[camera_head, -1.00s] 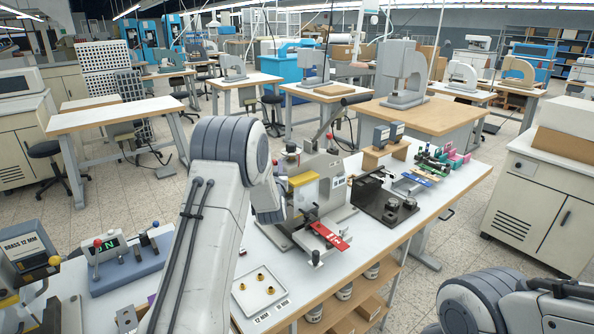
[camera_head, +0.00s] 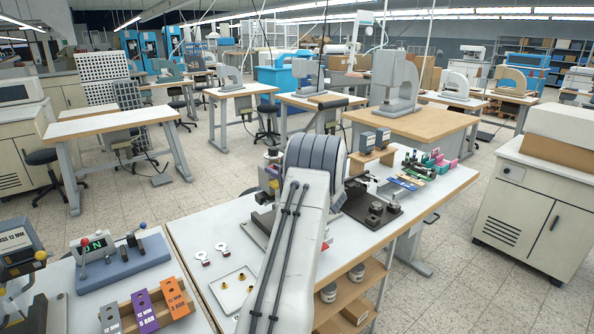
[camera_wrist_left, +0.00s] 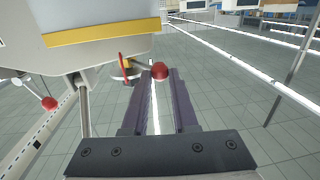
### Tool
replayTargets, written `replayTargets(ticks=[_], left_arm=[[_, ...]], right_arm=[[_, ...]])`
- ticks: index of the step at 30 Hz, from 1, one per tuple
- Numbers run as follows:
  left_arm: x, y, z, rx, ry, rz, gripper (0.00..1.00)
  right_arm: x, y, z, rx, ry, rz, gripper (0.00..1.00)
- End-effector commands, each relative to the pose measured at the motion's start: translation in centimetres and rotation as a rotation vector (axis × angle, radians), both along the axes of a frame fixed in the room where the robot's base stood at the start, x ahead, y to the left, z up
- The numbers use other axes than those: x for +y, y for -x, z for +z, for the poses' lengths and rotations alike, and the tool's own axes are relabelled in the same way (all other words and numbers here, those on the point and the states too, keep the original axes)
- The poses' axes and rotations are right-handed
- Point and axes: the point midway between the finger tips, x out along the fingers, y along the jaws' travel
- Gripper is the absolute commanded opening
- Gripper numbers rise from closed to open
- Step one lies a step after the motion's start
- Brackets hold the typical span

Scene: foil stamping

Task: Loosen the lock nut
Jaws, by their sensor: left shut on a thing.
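In the left wrist view, my left gripper (camera_wrist_left: 158,78) is shut on a red ball knob (camera_wrist_left: 160,71) at its fingertips. Just left of it, under the machine's pale body (camera_wrist_left: 90,55) with its yellow bar, is a small red lever (camera_wrist_left: 124,66) with a brass-coloured part. I cannot tell for sure which part is the lock nut. In the head view, my left arm covers most of the stamping machine (camera_head: 265,220), and the gripper is hidden behind the arm. My right gripper is out of view.
Another red-knobbed lever (camera_wrist_left: 50,104) stands at the left in the wrist view. In the head view, a white tray (camera_head: 216,290) with brass pieces and two white tags (camera_head: 212,253) lie left of my arm. A dark fixture (camera_head: 372,212) stands to the right.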

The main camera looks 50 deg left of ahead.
Motion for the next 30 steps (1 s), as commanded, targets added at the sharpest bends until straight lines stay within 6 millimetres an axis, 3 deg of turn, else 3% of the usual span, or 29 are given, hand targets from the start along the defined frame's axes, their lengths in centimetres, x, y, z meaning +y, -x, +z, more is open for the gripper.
replayTargets(ticks=[6,16,17,19,30], left_arm=[[1.19,0.69,0.44,-0.005,-0.009,0.037,0.00],[1.29,0.78,0.52,-0.007,-0.010,0.041,0.00],[1.29,0.78,0.53,-0.007,-0.010,0.041,0.30],[1.27,0.79,0.50,-0.008,-0.009,0.042,0.57],[0.74,0.72,0.17,-0.003,-0.004,0.041,0.57]], right_arm=[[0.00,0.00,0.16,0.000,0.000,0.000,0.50],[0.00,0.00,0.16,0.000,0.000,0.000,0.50],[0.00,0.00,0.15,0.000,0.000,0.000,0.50],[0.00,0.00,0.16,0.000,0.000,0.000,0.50],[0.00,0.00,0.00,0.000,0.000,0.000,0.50]])
